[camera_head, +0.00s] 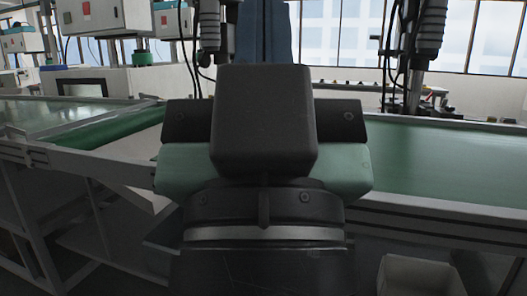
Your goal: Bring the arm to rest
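The end of my arm fills the middle of the head view, close to the camera. It has a dark band with a light grey ring at the bottom, a pale green housing and a black block in front. I take this end part to be my gripper (264,125). I cannot make out its fingertips, so I cannot see whether it is open or shut. No held thing is visible. The rest of my arm below is dark and partly cut off by the lower edge.
A long bench with a green top (440,158) runs behind my arm to the right. Another green-topped bench (50,115) lies at the left. Hanging black and grey tools (430,35) stand behind. A pale open bin (415,275) is on the floor at lower right.

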